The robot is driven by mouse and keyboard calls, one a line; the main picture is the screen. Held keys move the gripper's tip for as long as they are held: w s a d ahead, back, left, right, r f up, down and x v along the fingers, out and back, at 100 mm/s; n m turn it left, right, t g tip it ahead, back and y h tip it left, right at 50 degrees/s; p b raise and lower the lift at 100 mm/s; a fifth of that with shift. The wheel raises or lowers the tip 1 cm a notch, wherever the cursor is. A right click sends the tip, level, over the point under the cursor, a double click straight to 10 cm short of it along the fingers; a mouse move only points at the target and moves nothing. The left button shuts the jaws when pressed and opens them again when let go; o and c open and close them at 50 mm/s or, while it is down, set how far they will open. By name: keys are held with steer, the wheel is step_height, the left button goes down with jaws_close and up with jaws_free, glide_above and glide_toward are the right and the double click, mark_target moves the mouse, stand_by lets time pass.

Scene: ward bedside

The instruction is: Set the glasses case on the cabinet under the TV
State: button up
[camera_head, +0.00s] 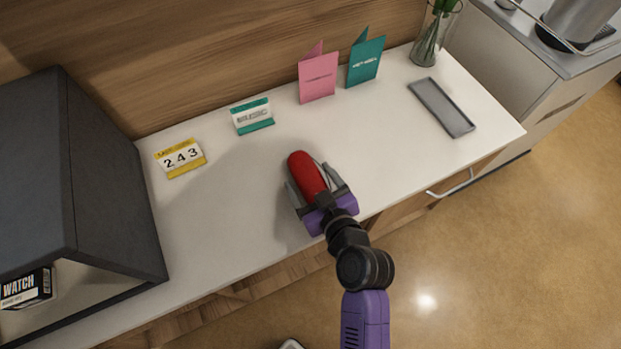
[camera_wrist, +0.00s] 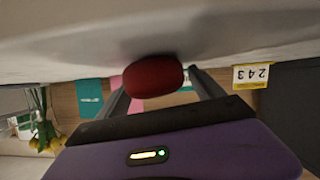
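The glasses case (camera_head: 306,172) is red, long and rounded. It lies lengthwise between the two fingers of my gripper (camera_head: 316,184), over the white top of the cabinet (camera_head: 375,150). In the wrist view, the case (camera_wrist: 154,76) shows end-on between the fingertips, which lie close against both its sides, so my gripper looks shut on it. The fingers hide part of its sides. The gap between the case and the top is hard to judge. No TV shows in either view.
A yellow 243 card (camera_head: 181,158), a green-and-white card (camera_head: 253,116), and pink (camera_head: 318,77) and teal (camera_head: 366,61) folded cards stand along the back. A grey tray (camera_head: 441,107) and glass vase (camera_head: 428,47) are right. A dark open-fronted box (camera_head: 105,170) stands left. Clear top surrounds my gripper.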

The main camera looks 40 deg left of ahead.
steer(key=shift+r, duration=0.15)
steer(key=v, duration=1.2)
steer(key=s+d+f+m+t+h, duration=0.1)
steer(key=s+d+m+t+h, duration=0.15)
steer(key=d, duration=0.55)
steer(key=s+d+f+m+t+h, duration=0.1)
steer(key=d+m+t+h, duration=0.1)
steer(key=d+m, duration=0.35)
steer(key=s+d+f+m+t+h, duration=0.1)
steer(key=s+d+t+h, duration=0.15)
steer(key=d, duration=0.65)
steer(key=s+d+r+m+t+h, duration=0.2)
steer(key=s+d+r+m+h, duration=0.3)
steer(key=s+d+r, duration=0.5)
steer(key=shift+s+r+m, duration=0.3)
steer(key=shift+s+r, duration=0.25)
steer(key=shift+d, duration=0.1)
